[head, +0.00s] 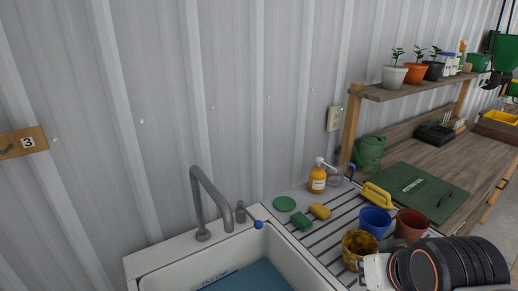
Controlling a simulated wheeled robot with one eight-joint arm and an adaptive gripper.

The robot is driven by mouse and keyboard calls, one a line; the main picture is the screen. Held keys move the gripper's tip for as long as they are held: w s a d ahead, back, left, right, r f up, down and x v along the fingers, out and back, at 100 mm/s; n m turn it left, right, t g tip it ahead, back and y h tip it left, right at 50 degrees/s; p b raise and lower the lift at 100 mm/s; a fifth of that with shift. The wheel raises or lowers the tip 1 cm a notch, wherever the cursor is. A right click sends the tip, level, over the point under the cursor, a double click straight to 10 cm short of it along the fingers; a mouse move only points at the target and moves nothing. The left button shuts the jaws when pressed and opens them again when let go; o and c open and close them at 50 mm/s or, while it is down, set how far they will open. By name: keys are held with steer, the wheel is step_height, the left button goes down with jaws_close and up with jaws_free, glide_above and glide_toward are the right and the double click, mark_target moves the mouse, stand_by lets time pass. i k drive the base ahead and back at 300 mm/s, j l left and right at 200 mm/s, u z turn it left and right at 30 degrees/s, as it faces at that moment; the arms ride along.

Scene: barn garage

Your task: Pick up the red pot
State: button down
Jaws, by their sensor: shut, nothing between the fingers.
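The red pot (411,225) is a reddish-brown cup-shaped pot standing on the ribbed draining board beside the sink. A blue pot (375,222) stands close to its left, and a yellow pot (359,248) is nearer the front. My arm, black and white with an orange ring, is at the bottom right, just in front of the red pot, and hides part of its lower side. My gripper's fingers do not show.
A white sink (165,270) with a grey tap (208,205) is at the lower left. Sponges, an orange soap bottle (317,178) and a yellow-handled brush (377,195) share the board. A wooden shelf (385,92) with potted plants is at the right, above a workbench with a green mat (415,185).

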mark_target(411, 224)
steer(key=z, duration=0.85)
steer(key=i+z, duration=0.25)
steer(key=i, duration=0.25)
steer(key=k, duration=0.25)
steer(key=i, duration=0.3)
steer(key=l, duration=0.1)
